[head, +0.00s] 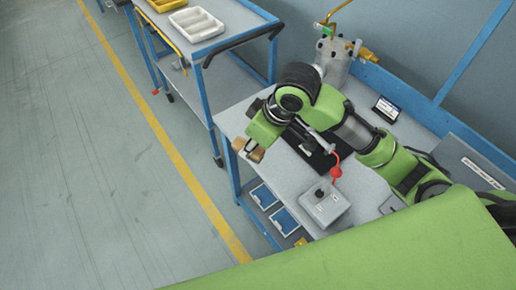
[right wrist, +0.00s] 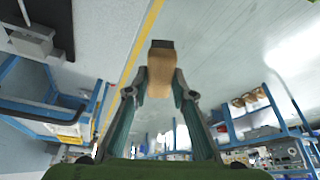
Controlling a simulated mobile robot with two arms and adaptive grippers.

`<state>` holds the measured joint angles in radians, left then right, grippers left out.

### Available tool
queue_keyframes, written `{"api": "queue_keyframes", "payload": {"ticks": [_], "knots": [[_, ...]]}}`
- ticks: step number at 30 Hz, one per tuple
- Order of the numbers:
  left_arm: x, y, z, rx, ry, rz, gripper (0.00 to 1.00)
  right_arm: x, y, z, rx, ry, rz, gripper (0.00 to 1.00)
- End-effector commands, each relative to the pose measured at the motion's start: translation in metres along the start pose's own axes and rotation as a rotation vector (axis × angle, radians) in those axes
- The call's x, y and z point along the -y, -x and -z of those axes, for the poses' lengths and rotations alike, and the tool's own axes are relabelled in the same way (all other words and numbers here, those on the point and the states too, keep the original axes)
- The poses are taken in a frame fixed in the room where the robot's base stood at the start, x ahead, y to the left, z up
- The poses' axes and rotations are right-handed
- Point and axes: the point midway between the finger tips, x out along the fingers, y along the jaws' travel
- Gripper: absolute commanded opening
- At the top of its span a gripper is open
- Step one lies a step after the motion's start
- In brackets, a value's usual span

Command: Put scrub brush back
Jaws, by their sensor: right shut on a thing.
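The scrub brush (head: 250,150), a tan block with darker parts, is held in my right gripper (head: 251,147) at the left edge of the bench in the head view. In the right wrist view the tan brush (right wrist: 160,75) with a dark end stands between the two fingers of the same gripper (right wrist: 160,88), which are shut on it. The fingers hide part of its sides. My left gripper is not in view.
The bench (head: 284,183) carries a black mat (head: 318,157), a grey box (head: 325,206) with a black knob, a small display (head: 385,109) and a metal vessel (head: 335,65) with brass fittings. A blue-framed cart (head: 232,21) holds a white tray (head: 196,23). Open floor lies left.

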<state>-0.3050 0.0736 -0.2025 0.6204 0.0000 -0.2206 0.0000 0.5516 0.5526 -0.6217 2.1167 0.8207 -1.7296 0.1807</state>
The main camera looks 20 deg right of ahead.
Motion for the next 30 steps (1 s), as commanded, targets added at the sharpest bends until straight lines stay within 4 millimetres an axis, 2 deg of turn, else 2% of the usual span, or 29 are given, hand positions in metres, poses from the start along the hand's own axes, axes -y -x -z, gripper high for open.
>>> {"api": "queue_keyframes", "payload": {"ticks": [1,4,11,15,21,26,30], "knots": [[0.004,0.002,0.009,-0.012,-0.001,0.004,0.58,-0.009,-0.003,0.001,0.003,-0.006,-0.002,0.03],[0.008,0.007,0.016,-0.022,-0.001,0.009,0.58,-0.031,-0.013,0.003,0.004,-0.008,-0.003,0.03],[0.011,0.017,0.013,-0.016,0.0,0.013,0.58,-0.08,-0.041,0.01,0.002,-0.007,-0.001,0.03],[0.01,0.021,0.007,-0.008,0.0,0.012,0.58,-0.101,-0.069,0.006,0.002,-0.005,0.001,0.03],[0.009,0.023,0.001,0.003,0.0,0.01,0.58,-0.118,-0.092,0.004,0.0,-0.003,0.0,0.03],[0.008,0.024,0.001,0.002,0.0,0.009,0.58,-0.124,-0.1,0.002,-0.001,-0.002,-0.001,0.03],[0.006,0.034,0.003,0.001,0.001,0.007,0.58,-0.126,-0.116,-0.005,0.003,-0.003,0.002,0.03]]}}
